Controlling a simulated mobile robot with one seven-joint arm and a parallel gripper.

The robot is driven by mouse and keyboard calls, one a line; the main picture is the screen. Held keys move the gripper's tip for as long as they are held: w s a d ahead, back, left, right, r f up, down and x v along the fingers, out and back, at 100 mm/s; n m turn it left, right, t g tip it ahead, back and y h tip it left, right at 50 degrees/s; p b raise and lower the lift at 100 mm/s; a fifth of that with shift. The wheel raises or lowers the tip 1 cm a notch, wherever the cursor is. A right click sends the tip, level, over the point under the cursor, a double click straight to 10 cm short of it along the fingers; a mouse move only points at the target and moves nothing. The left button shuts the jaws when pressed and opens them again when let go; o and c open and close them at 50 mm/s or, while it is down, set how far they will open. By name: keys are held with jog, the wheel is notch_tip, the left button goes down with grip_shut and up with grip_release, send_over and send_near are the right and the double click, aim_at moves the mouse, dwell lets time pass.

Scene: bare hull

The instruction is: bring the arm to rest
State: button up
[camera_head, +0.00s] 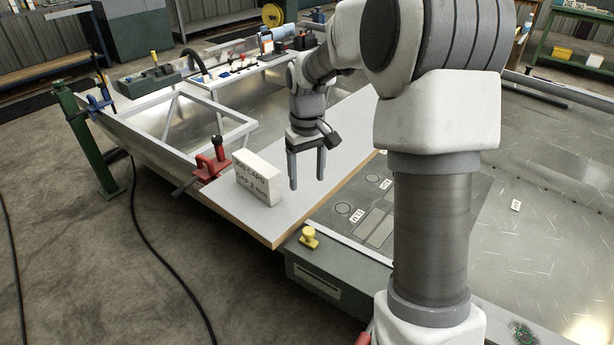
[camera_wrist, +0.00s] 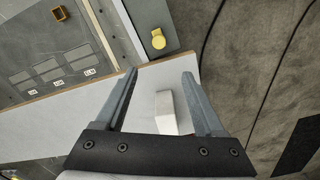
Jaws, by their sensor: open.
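My gripper (camera_head: 306,168) hangs pointing down above the pale board, with its two fingers apart and nothing between them. In the wrist view my gripper (camera_wrist: 160,85) also shows spread fingers. A white block (camera_head: 258,179) with dark lettering stands on the board to the left of my gripper, apart from it. In the wrist view the white block (camera_wrist: 166,112) appears below, between the fingers in the picture. My arm reaches from the right foreground over the board, bent at the elbow.
The pale board (camera_head: 240,211) lies across the metal hull. A red clamp (camera_head: 211,162) grips its left edge. A yellow knob (camera_head: 309,237) sits on the grey box by the near corner. A dark panel with marked outlines (camera_head: 375,213) lies right of the board. Small tools stand behind.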

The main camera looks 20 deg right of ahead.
jog(key=s+a+r+m+t, duration=0.1)
jog(key=s+a+r+t, duration=0.2)
jog(key=s+r, duration=0.8)
jog(key=s+a+m+t, duration=0.1)
jog(key=s+t, duration=0.2)
jog(key=s, duration=1.1)
notch_tip(320, 180, up, 18)
jog(key=p, duration=1.7)
jog(key=shift+a, duration=0.15)
jog(key=shift+f, duration=0.1)
dwell(0.5)
